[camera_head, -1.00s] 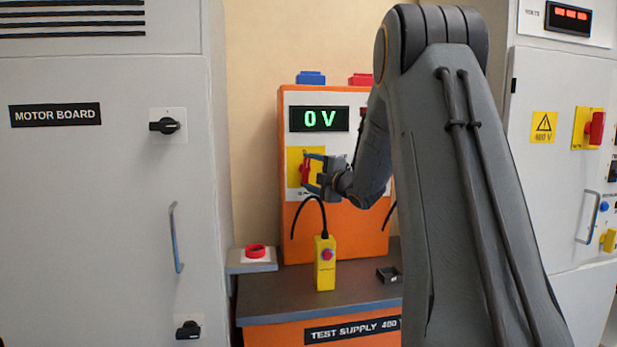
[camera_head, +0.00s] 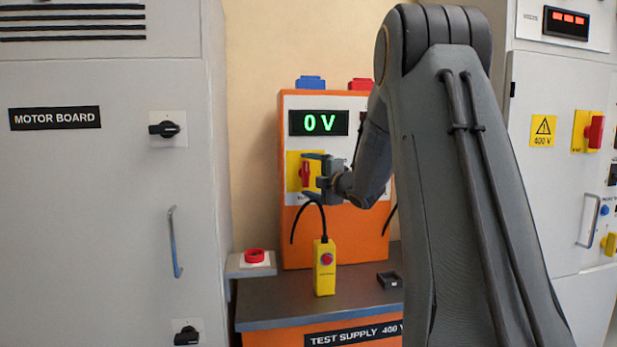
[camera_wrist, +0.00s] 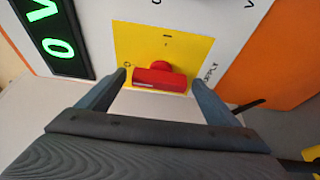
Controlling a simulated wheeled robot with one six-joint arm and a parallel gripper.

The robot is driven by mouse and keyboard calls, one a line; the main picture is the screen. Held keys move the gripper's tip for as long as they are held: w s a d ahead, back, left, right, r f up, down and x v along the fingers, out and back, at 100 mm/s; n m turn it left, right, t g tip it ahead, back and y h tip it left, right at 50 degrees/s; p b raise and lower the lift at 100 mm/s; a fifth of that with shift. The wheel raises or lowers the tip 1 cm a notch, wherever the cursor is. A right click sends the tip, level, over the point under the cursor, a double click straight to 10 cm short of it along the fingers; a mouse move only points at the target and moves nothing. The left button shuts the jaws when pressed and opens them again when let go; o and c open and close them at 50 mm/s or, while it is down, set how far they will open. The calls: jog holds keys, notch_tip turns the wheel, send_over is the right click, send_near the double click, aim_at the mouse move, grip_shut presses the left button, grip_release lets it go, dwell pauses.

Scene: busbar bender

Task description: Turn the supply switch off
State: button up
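The supply switch is a red handle (camera_head: 305,176) on a yellow plate (camera_head: 292,165) on the orange supply's white front panel. The handle stands upright in the head view. In the wrist view the red handle (camera_wrist: 160,78) lies lengthwise between the fingers, with its white mark at the end nearest the O label. My gripper (camera_head: 315,169) is at the switch, just to its right in the head view. In the wrist view my gripper (camera_wrist: 158,79) is open, with one finger off each end of the handle and visible gaps. The handle's base is partly hidden.
The display (camera_head: 319,122) above the switch reads 0 V in green. Below it, a yellow pendant (camera_head: 324,270) with a black cable stands on the dark bench (camera_head: 285,298), beside a red button (camera_head: 255,256). Grey cabinets stand at left (camera_head: 85,220) and right (camera_head: 555,200).

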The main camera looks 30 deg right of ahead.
jog(key=s+b, duration=0.1)
jog(key=s, duration=0.6)
jog(key=shift+s+d, duration=0.35)
jog(key=shift+d, duration=0.1)
